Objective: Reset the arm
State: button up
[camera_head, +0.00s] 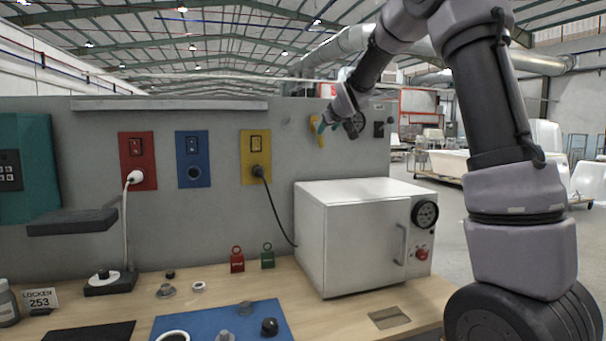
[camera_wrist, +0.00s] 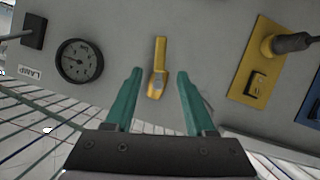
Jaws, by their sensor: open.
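My gripper (camera_head: 318,125) is raised near the grey wall panel, above the white oven-like box. In the wrist view its two teal fingers (camera_wrist: 159,76) are spread apart with nothing held. A yellow lever-like piece (camera_wrist: 158,70) on the panel shows between the fingers, apart from both in the picture; whether the fingertips reach its depth I cannot tell. It also shows in the head view as a yellow handle (camera_head: 321,136) just by the fingertips. My arm comes from the right side of the head view and bends down to the wall.
A round gauge (camera_wrist: 79,60) and a dark box (camera_wrist: 34,30) near a LAMP label are on the panel beside the gripper. A yellow switch plate (camera_head: 256,157) is on the other side. Below stands the white box (camera_head: 330,235) on the wooden bench (camera_head: 420,296).

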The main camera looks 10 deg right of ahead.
jog(key=s+d+m+g, duration=0.1)
jog(key=s+d+m, duration=0.15)
jog(key=s, duration=0.65)
jog(key=s+d+m+g, duration=0.2)
jog(key=s+d, duration=0.2)
jog(key=s, duration=0.5)
jog(key=s+f+m+g, duration=0.1)
jog(key=s+f, duration=0.3)
jog(key=s, duration=0.9)
jog(key=s+a+f+m+g, duration=0.1)
jog(key=s+f+m+g, duration=0.1)
jog(key=s, duration=1.2)
notch_tip(320, 180, down, 2)
jog(key=shift+a+m+g+y, duration=0.3)
jog(key=shift+m+y, duration=0.1)
jog(key=shift+m, duration=0.05)
